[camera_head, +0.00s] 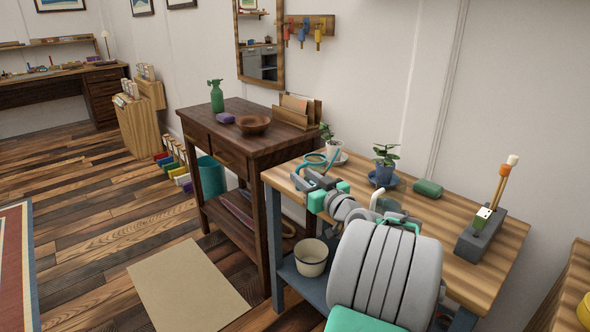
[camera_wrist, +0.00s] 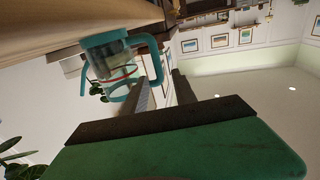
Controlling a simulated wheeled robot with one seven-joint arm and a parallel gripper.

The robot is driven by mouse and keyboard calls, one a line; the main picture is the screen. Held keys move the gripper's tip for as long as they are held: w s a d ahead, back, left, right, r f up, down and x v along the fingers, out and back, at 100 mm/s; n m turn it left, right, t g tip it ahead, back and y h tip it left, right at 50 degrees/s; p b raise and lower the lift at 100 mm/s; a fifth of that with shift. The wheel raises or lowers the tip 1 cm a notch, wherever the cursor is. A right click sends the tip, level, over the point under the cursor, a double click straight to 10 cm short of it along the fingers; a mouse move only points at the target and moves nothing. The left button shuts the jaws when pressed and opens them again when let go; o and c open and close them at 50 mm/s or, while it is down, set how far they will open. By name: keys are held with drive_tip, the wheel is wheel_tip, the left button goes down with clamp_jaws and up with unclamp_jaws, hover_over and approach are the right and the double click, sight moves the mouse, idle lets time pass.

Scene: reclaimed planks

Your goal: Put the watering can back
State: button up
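The watering can (camera_wrist: 112,64) is teal with a clear-looking body and a loop handle. It is at the upper left of the wrist view, which is upside down. In the head view its teal outline (camera_head: 314,157) shows at the left end of the wooden bench (camera_head: 452,208), partly hidden by my gripper. My gripper (camera_head: 308,180) reaches over the bench, just in front of the can. Its two fingers (camera_wrist: 160,88) are apart with a gap between them. The can's handle is close to the fingertips; I cannot tell whether they touch.
A plant on a blue saucer (camera_head: 384,171), a green block (camera_head: 428,188) and a grey holder (camera_head: 480,235) stand on the bench. A smaller plant (camera_head: 328,134) stands behind the can. A beige pot (camera_head: 312,257) is below. A dark side table (camera_head: 245,140) adjoins on the left.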

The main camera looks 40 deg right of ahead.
drive_tip(key=s+a, duration=0.1)
drive_tip(key=s, duration=0.5)
drive_tip(key=w+a+f+n+g+y, duration=0.15)
drive_tip(key=a+f, duration=0.25)
drive_tip(key=a, duration=0.4)
drive_tip(key=w+a+f+g+y, duration=0.2)
drive_tip(key=a+f+g, duration=0.1)
drive_tip(key=a, duration=0.4)
drive_tip(key=w+a+f+n+g+y, duration=0.1)
drive_tip(key=w+a+f+g+y, duration=0.2)
drive_tip(key=a, duration=0.5)
drive_tip(key=s+a+f+g+h, duration=0.1)
drive_tip(key=s+a+f+g, duration=0.1)
drive_tip(key=s+a, duration=0.2)
drive_tip(key=s+a+f+g+h, duration=0.1)
drive_tip(key=s+a+f+g, duration=0.2)
drive_tip(key=s, duration=0.6)
drive_tip(key=s+a+f+g+h, duration=0.1)
drive_tip(key=s+a+f+g, duration=0.2)
drive_tip(key=s+a, duration=0.3)
drive_tip(key=shift+s+a+f+m+h, duration=0.15)
drive_tip(key=shift+s+f+m+h, duration=0.05)
drive_tip(key=shift+s+m+h, duration=0.2)
drive_tip(key=shift+g, duration=0.25)
